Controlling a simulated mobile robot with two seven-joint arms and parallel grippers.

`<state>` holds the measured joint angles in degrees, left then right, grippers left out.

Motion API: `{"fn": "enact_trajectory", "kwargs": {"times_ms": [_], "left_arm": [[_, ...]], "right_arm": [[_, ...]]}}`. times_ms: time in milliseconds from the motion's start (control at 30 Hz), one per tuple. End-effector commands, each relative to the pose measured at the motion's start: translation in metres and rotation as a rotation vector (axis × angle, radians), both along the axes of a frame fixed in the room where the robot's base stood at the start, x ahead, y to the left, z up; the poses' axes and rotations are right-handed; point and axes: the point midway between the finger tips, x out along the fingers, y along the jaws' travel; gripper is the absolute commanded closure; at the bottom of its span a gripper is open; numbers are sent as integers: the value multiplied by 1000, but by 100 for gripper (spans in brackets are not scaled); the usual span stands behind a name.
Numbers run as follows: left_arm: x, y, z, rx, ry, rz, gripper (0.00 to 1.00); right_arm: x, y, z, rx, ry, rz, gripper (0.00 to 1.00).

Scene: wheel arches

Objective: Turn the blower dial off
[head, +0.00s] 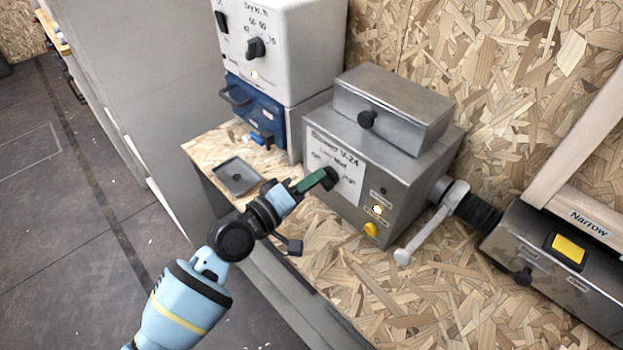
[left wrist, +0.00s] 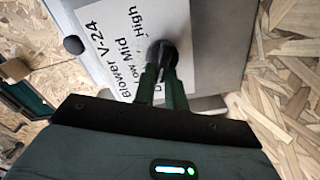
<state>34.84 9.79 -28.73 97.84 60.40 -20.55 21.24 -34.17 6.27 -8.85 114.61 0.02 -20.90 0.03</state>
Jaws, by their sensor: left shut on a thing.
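The blower is a grey metal box (head: 395,190) on the wooden bench, with a white label (head: 345,150) on its front. In the left wrist view the label (left wrist: 110,35) reads Blower V-24, with Low, Mid and High visible. The fingers also show in the left wrist view (left wrist: 161,82). They hide part of the dial and the Off marking, so I cannot tell its setting. My right gripper is not in view.
A white cabinet with a dial (head: 256,47) stands on a blue unit (head: 254,106) behind. A black knob (head: 367,119), lit lamp (head: 378,210), yellow button (head: 371,229) and grey lever (head: 425,232) are near the dial. A small dark tray (head: 238,178) lies left.

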Motion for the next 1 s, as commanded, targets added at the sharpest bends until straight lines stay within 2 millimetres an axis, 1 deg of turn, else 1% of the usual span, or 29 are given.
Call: {"fn": "enact_trajectory", "kwargs": {"times_ms": [300, 700, 733, 867, 900, 1000], "left_arm": [[0, 0, -1, -54, 55, 0, 100], [0, 0, -2, -58, 60, 0, 100], [0, 0, -2, -58, 60, 0, 85], [0, 0, -2, -58, 60, 0, 68], [0, 0, -2, -58, 60, 0, 65], [0, 0, -1, -58, 58, -1, 65]], "right_arm": [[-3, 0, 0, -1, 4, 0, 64], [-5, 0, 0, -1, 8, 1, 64], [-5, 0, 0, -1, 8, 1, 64], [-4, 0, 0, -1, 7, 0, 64], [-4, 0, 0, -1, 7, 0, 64], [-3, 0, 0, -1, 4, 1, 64]]}}
